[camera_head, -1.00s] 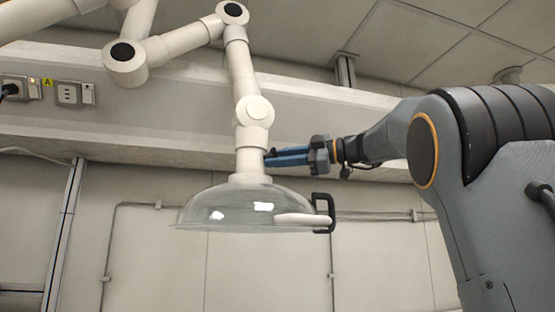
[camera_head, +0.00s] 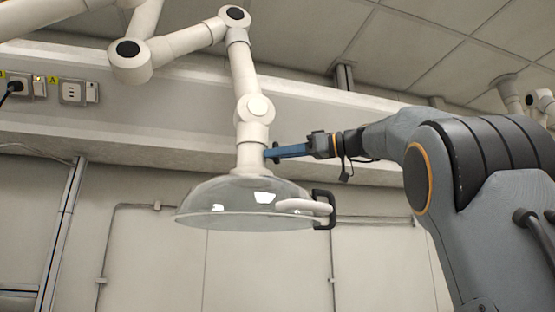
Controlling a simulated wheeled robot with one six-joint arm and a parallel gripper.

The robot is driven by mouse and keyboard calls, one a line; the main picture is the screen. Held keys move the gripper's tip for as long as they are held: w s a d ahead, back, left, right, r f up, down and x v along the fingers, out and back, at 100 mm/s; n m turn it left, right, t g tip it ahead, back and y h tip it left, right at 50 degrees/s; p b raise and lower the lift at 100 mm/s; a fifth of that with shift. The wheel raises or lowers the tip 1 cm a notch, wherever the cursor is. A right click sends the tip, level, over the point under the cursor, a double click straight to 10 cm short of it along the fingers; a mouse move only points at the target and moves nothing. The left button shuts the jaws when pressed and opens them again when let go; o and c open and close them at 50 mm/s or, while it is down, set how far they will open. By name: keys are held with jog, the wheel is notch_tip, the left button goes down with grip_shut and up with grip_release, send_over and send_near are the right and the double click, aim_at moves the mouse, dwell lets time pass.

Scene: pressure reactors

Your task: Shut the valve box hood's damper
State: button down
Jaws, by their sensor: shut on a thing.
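The valve box hood (camera_head: 240,205) is a clear dome at the lower end of a jointed white extraction arm (camera_head: 247,75). A black bracket handle (camera_head: 331,209) with a white bar sits at its right rim. The damper is at the white neck (camera_head: 251,156) above the dome; a small dark knob shows at the neck's right side, mostly hidden by my fingers. My gripper (camera_head: 277,153) reaches in from the right, its blue fingers level, with the tips at that knob. The fingers are together, shut on the damper knob.
A wall ledge with sockets (camera_head: 77,92) runs behind the extraction arm. Thin conduit (camera_head: 112,235) runs along the back wall below. Another white jointed arm (camera_head: 540,103) shows at the far right. The space below the hood is clear.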

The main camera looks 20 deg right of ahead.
jog(key=shift+m, duration=1.1)
jog(key=c, duration=1.7)
grip_release()
jog(key=shift+b+v, duration=1.45)
jog(key=shift+v, duration=2.55)
